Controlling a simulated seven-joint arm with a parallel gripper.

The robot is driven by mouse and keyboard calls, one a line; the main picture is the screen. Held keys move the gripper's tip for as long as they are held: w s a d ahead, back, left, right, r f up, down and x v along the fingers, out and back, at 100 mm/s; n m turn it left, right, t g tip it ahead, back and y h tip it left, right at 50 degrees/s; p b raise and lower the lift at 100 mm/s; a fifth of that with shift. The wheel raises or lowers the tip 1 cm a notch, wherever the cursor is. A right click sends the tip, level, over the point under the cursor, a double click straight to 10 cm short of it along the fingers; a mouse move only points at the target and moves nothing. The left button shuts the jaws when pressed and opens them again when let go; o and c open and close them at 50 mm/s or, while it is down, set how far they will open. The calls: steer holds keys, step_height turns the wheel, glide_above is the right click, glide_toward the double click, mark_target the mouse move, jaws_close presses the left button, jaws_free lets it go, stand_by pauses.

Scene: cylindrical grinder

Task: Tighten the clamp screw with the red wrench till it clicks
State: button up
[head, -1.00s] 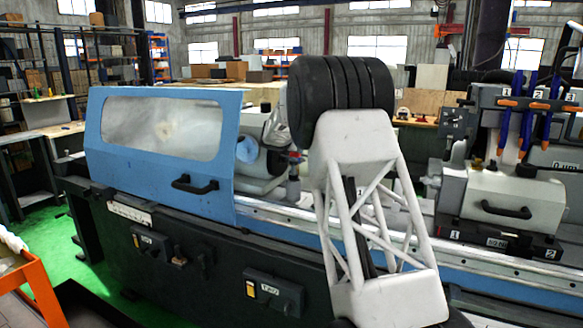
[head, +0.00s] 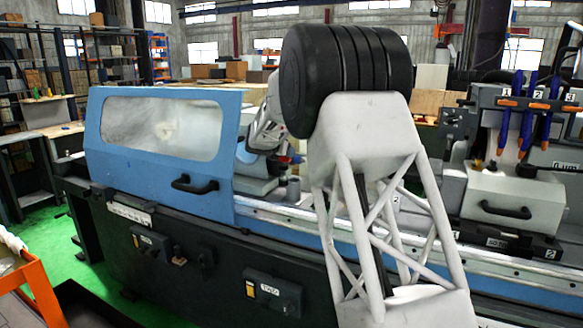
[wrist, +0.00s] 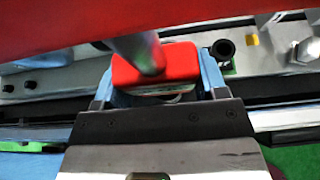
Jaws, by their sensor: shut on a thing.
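The red wrench shows in the wrist view as a red block (wrist: 180,62) between the two light-blue fingers of my gripper (wrist: 157,80). My gripper is shut on this block. A grey round shaft rises from the block toward a wide red band across the top of the picture, close to the camera. I cannot tell whether the band belongs to the wrench. In the head view my gripper is mostly hidden behind my arm, with a bit of red near it. I cannot make out the clamp screw for certain.
A dark round socket (wrist: 222,48) and a silver bolt head (wrist: 305,50) lie right of the block. In the head view, the blue guard (head: 160,145) with a window stands left, a grey post (head: 293,189) is on the machine bed, and the wheel-side housing (head: 513,200) stands right.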

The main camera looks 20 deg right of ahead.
steer(key=r, duration=1.2)
steer(key=shift+s+d+r, duration=0.1)
steer(key=shift+d+r, duration=0.1)
steer(key=shift+r, duration=0.05)
steer(key=s+d, duration=1.6)
steer(key=shift+f, duration=0.15)
steer(key=shift+d, duration=0.1)
steer(key=w+d+m+g+h, duration=0.1)
steer(key=w+d+m+g, duration=1.2)
steer(key=w+m+g, duration=0.1)
steer(key=shift+w+d+f+m+g+h, duration=0.15)
steer(key=shift+d+f+m+g+h, duration=0.15)
steer(key=shift+f+m+g+h, duration=0.25)
stand_by(2.4)
steer(key=shift+r+n+t, duration=0.1)
steer(key=shift+n+t, duration=0.35)
